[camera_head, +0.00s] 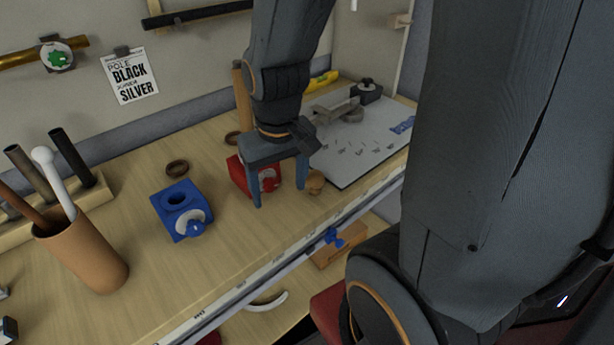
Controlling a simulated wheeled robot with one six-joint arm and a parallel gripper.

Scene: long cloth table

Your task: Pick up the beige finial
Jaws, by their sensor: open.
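The beige finial (315,183) is a small, round, wood-coloured knob. It stands on the table near the front edge, by the near corner of the white sheet. My gripper (279,195) is open with its two blue fingers pointing down. The finial is just right of the right fingertip, not between the fingers. A red block (240,177) with a round silver-white part shows behind and between the fingers, partly hidden by them. I cannot tell how high the fingertips are above the table.
A blue block (168,222) and a brown ring (177,168) lie left of my gripper. A tan cup (88,260) holding rods stands further left. The white sheet (345,165) bears grey metal parts at the right. Bare table lies in front of the blue block.

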